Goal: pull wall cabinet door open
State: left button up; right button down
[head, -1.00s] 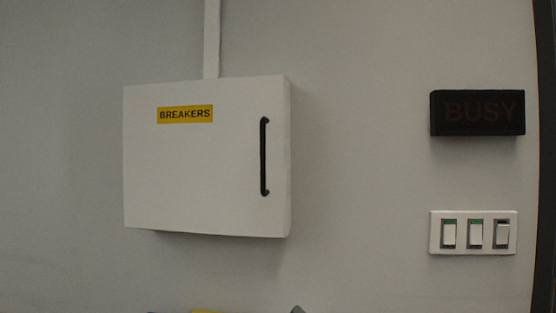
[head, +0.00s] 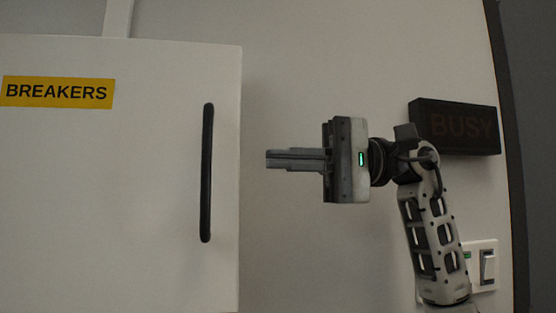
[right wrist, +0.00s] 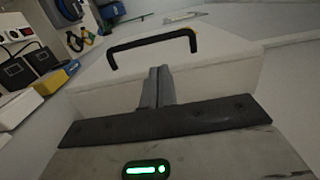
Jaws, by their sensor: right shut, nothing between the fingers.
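The white wall cabinet (head: 120,200) fills the left of the head view, its door shut, with a yellow BREAKERS label (head: 57,92). A black vertical bar handle (head: 207,172) sits near the door's right edge. My right gripper (head: 268,159) is to the right of the cabinet, its fingers shut and empty, pointing left towards the handle and apart from it. In the right wrist view the fingers (right wrist: 158,75) point at the cabinet's side, with the handle (right wrist: 152,42) just beyond them. My left gripper is not in view.
A dark BUSY sign (head: 455,126) is on the wall behind my right arm. A light switch panel (head: 482,262) is partly hidden below it. In the right wrist view, a yellow box (right wrist: 20,108) and other items lie at left.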

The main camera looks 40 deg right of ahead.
aim_at(231, 158)
jog(key=p+x, duration=0.1)
jog(key=x, duration=0.6)
jog(key=shift+p, duration=0.3)
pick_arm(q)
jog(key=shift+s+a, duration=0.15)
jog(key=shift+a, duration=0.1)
pick_arm(e)
jog(key=shift+a, duration=0.1)
